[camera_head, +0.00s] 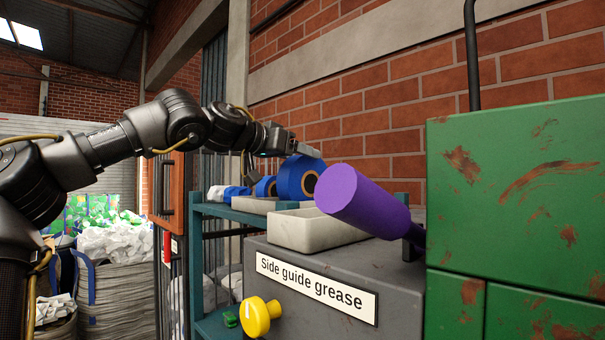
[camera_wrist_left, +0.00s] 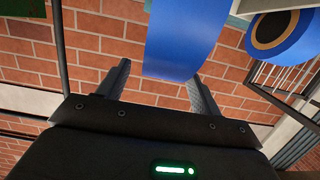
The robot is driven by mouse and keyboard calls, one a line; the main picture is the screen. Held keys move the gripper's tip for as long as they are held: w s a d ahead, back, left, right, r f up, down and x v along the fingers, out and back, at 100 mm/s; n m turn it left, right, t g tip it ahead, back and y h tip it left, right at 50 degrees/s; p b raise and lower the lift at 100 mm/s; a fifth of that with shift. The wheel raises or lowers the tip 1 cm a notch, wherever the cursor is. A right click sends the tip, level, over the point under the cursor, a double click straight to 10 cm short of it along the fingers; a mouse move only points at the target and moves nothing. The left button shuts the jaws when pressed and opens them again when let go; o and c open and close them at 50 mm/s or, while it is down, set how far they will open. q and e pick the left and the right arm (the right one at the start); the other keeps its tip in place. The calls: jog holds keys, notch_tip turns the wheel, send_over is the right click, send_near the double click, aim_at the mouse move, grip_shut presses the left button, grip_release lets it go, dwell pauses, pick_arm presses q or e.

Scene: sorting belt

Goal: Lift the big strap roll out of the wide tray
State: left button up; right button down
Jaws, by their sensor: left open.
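The big strap roll (camera_head: 296,178) is blue with a brown core ring, and it stands on edge behind the pale wide tray (camera_head: 308,232) in the head view; where its base rests is hidden. My left gripper (camera_head: 300,150) is open at the roll's top. In the left wrist view, a blue roll (camera_wrist_left: 180,38) reaches between the two open fingers (camera_wrist_left: 160,88), with gaps visible on both sides near the tips. A second blue roll (camera_wrist_left: 283,36) with a brown core shows at the upper right there. My right gripper is not in view.
A smaller blue roll (camera_head: 265,187) and another pale tray (camera_head: 256,205) are on the teal rack (camera_head: 197,235). A purple cylinder (camera_head: 365,200) juts over the grey box (camera_head: 400,300). A green cabinet (camera_head: 520,200) fills the right. A brick wall stands behind.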

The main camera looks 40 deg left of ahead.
pick_arm(q)
jog(key=x, duration=0.2)
jog(key=shift+w+f, duration=0.1)
jog(key=shift+w, duration=0.25)
jog(key=shift+w+f, duration=0.1)
jog(key=shift+w, duration=0.1)
jog(key=shift+s, duration=0.45)
jog(key=shift+c, duration=1.3)
jog(key=c, duration=1)
grip_shut()
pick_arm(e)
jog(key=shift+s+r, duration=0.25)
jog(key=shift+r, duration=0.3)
